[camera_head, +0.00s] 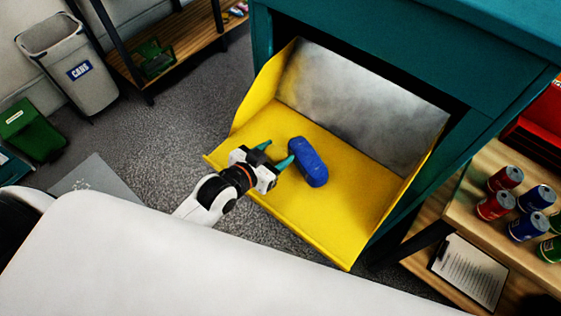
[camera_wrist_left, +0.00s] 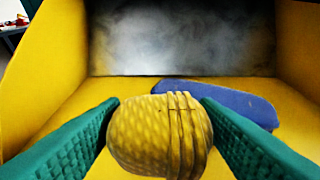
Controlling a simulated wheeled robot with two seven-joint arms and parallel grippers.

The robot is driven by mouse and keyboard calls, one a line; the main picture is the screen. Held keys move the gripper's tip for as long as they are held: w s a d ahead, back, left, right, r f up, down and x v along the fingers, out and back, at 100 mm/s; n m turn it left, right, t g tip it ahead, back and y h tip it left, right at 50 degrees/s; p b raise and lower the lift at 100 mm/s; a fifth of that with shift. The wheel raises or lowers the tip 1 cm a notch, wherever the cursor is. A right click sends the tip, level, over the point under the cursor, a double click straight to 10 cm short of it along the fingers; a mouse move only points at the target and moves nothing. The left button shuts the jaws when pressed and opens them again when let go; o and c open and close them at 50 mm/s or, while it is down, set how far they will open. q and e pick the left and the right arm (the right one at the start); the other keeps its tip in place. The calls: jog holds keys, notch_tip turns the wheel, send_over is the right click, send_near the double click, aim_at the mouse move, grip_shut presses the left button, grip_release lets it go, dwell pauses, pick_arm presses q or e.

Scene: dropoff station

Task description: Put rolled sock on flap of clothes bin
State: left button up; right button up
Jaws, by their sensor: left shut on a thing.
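The yellow rolled sock (camera_wrist_left: 160,135), with a knit texture and folded ridges, is between the green fingers of my left gripper (camera_wrist_left: 158,125) in the left wrist view. The left gripper (camera_head: 276,154) is shut on it. In the head view they are over the front left part of the yellow flap (camera_head: 335,215) of the teal clothes bin (camera_head: 370,45). There the sock blends with the flap's yellow. I cannot tell whether it touches the flap. My right gripper is not in view.
A blue oblong item (camera_head: 308,162) lies on the flap just beyond the gripper; it also shows in the left wrist view (camera_wrist_left: 225,100). Raised side walls and a grey back plate (camera_head: 360,95) bound the flap. Its front right is bare. Several cans (camera_head: 495,205) stand right.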

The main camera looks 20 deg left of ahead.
aim_at(275, 163)
pick_arm(q)
jog(key=shift+f, duration=2.25)
jog(key=shift+f, duration=0.2)
jog(key=o, duration=1)
jog(key=shift+r, duration=0.25)
jog(key=shift+b+v, duration=0.55)
jog(key=shift+v, duration=5.45)
